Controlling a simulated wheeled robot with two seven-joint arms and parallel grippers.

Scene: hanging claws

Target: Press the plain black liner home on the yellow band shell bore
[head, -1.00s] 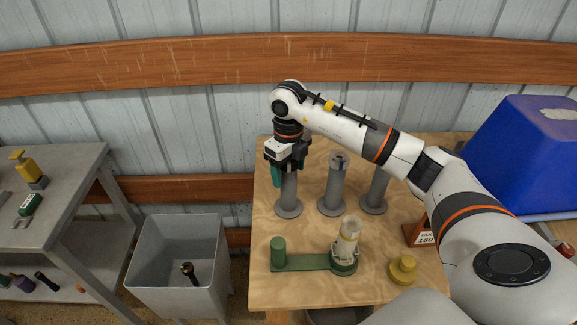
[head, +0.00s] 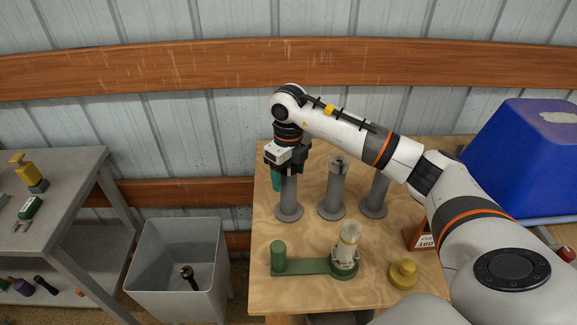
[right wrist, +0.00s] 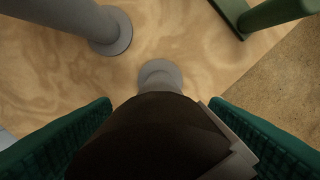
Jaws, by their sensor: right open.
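My right gripper (head: 288,168) points down over the leftmost grey post (head: 289,196). In the right wrist view its jaws (right wrist: 160,112) are open, with one teal pad on each side of a plain dark round piece (right wrist: 150,135). This looks like the black liner on top of that post; in the head view the gripper hides it. A pale, slightly tilted shell (head: 349,235) stands in the right end of the green fixture (head: 310,266); I cannot make out a clear yellow band on it. My left gripper is not in view.
Two more grey posts (head: 334,188) (head: 376,195) stand to the right. A yellow stepped piece (head: 403,275) and an orange-framed sign (head: 424,240) are near my right arm. A blue bin (head: 523,155) is at right, a grey bin (head: 176,252) left of the table.

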